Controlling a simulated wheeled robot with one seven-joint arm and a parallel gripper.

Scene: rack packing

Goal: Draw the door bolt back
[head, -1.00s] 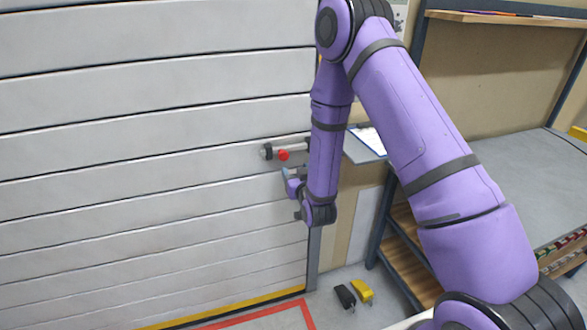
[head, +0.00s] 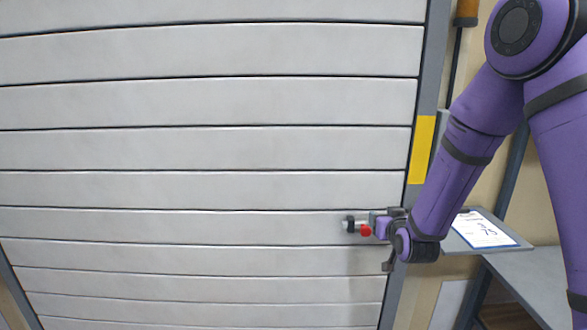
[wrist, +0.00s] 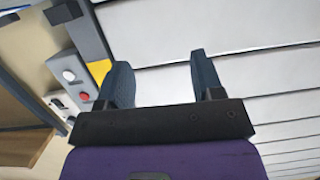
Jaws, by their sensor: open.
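My gripper (head: 381,216) is just right of the knob in the head view and covers the bolt's right part. I cannot tell if they touch.
The door post (head: 420,100) carries a yellow patch. A clipboard with a paper (head: 485,229) lies on a small shelf right of my wrist, above a grey bench (head: 540,285).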

